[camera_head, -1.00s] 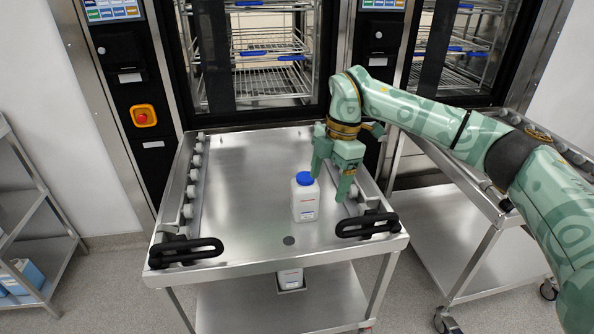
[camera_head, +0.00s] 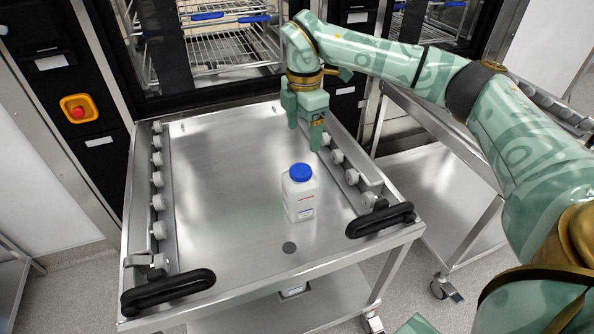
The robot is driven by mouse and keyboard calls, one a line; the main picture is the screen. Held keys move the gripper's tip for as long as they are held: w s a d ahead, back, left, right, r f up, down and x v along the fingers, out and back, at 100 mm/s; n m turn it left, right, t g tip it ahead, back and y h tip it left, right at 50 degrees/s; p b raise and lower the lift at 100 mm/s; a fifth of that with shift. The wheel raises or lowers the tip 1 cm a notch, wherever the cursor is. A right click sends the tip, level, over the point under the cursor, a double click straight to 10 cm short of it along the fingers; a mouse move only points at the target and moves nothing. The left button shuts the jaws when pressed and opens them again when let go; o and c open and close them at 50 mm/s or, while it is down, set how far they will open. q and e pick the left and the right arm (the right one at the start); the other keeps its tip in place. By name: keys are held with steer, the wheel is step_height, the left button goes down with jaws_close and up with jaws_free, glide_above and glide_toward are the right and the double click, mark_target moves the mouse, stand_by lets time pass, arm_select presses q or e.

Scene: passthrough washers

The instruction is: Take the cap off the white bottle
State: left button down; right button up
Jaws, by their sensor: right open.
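The white bottle (camera_head: 299,202) stands upright on the steel trolley top, right of its middle, with the blue cap (camera_head: 300,172) on it. My right gripper (camera_head: 304,138) is open and empty, fingers pointing down. It is behind the bottle, toward the washer, apart from the bottle and the cap. My left gripper is not in view.
The steel trolley (camera_head: 215,220) has roller rails along both sides and black handles (camera_head: 168,291) at its front corners. A washer (camera_head: 215,50) with wire racks stands behind it. A second trolley (camera_head: 440,190) is on the right. The trolley top left of the bottle is clear.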

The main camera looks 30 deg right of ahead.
steer(key=b, duration=0.1)
glide_above(301, 170)
step_height(301, 170, down, 6)
steer(key=shift+s+r, duration=0.1)
steer(key=shift+s, duration=0.05)
steer(key=shift+f+b, duration=0.35)
steer(key=f, duration=0.1)
steer(key=f+b, duration=0.1)
steer(key=f, duration=0.1)
steer(key=f+b, duration=0.1)
steer(key=f, duration=0.1)
steer(key=shift+w+f, duration=0.1)
steer(key=shift+w, duration=0.15)
steer(key=shift+s+r, duration=0.1)
steer(key=shift+r, duration=0.1)
steer(key=shift+c, duration=0.6)
steer(key=c, duration=0.9)
